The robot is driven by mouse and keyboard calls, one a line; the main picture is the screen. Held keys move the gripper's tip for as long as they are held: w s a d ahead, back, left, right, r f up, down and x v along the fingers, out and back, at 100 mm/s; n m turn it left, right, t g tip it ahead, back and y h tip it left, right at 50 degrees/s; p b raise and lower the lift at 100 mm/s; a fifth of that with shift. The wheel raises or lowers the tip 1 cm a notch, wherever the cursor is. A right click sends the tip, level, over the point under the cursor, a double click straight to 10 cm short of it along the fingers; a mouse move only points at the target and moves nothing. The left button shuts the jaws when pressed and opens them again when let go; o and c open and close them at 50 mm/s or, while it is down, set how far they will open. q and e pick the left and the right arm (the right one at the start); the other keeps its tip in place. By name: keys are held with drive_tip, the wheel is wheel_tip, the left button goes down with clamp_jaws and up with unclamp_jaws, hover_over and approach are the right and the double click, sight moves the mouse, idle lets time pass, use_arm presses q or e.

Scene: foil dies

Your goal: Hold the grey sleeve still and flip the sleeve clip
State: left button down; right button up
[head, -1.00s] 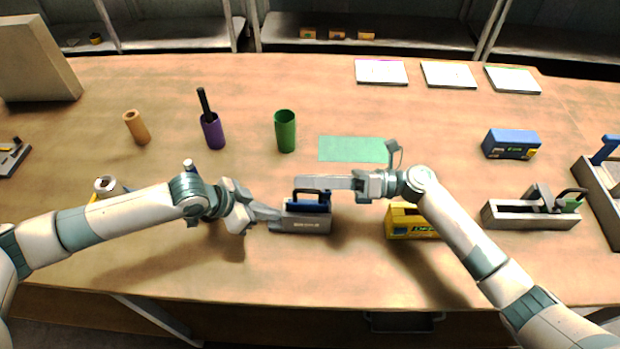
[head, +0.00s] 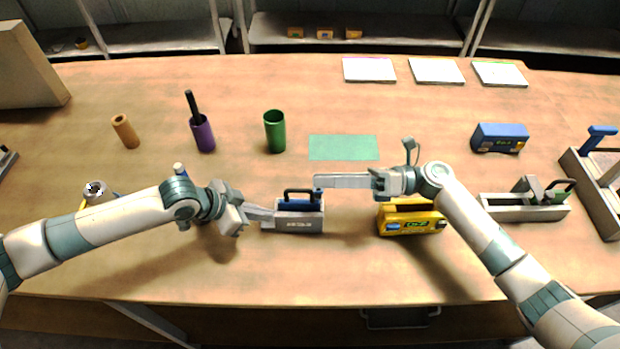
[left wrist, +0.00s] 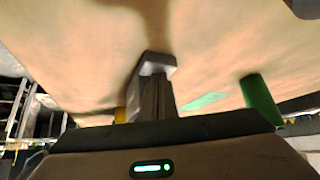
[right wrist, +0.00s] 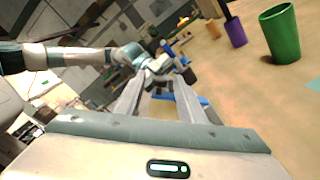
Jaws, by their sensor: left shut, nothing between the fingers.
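The grey sleeve (head: 299,223) stands on the table in the middle of the head view. A blue block (head: 290,204) with a black arched handle (head: 299,191) sits in it. A small blue piece (head: 318,194) rises at its right end; I cannot tell whether this is the clip. My left gripper (head: 265,215) is shut and empty, its tips at the sleeve's left end; its fingers also show in the left wrist view (left wrist: 155,68). My right gripper (head: 318,182) points left just above the sleeve's right end. The right wrist view shows its fingers (right wrist: 158,84) apart.
A yellow box (head: 410,218) stands right of the sleeve, under my right arm. Another grey sleeve (head: 505,211) stands further right. A green cup (head: 275,132), a purple cup (head: 203,134) and a green mat (head: 343,148) lie behind. The table in front of the sleeve is clear.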

drive_tip(key=d, duration=0.6)
drive_tip(key=c, duration=0.8)
drive_tip(key=m, duration=0.4)
drive_tip(key=w+r+m, duration=0.1)
drive_tip(key=m, duration=0.1)
drive_tip(key=shift+d+g, duration=0.3)
drive_tip(key=shift+d, duration=0.05)
clamp_jaws()
drive_tip(key=w+d+r+m, duration=0.2)
drive_tip(key=m, duration=1.2)
drive_tip(key=w+d+r+m+g+h, duration=0.1)
drive_tip(key=w+d+r+m, duration=0.1)
drive_tip(key=m, duration=1.2)
drive_tip(key=shift+w+d+r+m+h, duration=0.3)
drive_tip(key=shift+w+d+r, duration=0.05)
drive_tip(key=shift+r, duration=0.05)
